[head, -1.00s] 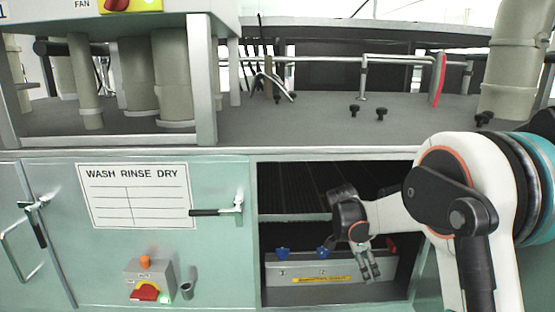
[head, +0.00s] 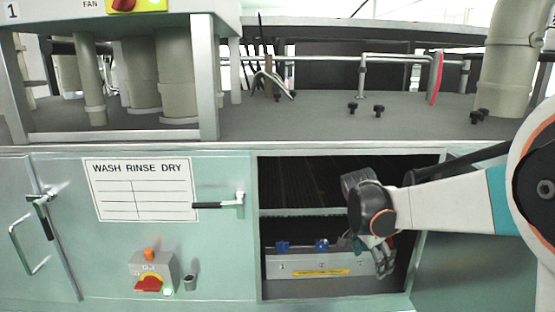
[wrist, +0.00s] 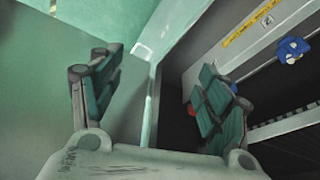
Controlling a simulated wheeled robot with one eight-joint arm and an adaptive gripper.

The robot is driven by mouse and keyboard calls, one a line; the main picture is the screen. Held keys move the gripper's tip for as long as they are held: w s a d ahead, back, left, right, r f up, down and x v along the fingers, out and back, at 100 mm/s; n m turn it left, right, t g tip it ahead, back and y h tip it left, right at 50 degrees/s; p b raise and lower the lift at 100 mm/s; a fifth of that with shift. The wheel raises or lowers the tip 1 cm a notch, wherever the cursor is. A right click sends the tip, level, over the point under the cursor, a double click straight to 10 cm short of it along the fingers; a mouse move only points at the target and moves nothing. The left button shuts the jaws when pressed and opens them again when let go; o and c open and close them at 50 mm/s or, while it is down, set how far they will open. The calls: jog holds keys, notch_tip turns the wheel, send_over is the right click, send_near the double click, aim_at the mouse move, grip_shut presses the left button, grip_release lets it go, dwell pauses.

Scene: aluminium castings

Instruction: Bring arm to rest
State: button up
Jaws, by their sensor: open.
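My gripper (head: 380,260) is in the head view, in front of the right part of an open compartment in the green machine. Its fingers point down and it holds nothing. In the wrist view my gripper (wrist: 160,100) shows its two green-padded fingers spread wide apart, with the compartment's edge visible between them. A grey box (head: 300,266) with a yellow label and blue knobs sits in the lower part of the compartment, left of the fingers. It also shows at the upper right of the wrist view (wrist: 235,60). The fingers partly hide its right end.
The compartment's shelf edge (head: 300,212) crosses above the box. A door handle (head: 220,205), a wash-rinse-dry sign (head: 140,190) and a switch box (head: 150,272) are on the front panel at left. Black knobs (head: 378,110) stand on the grey top.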

jog(key=s+a+r+n+t+y, duration=0.2)
jog(key=s+r+n, duration=0.4)
jog(key=s, duration=0.6)
jog(key=s+a+n+t, duration=0.1)
jog(key=s+n, duration=0.3)
jog(key=s, duration=0.3)
jog(key=s+a+f+n+t+y+b, duration=0.1)
jog(key=s+a+n+t, duration=0.1)
jog(key=s, duration=0.5)
jog(key=shift+a+f+n+t, duration=0.2)
jog(key=shift+f+n+t, duration=0.1)
jog(key=shift+n, duration=0.6)
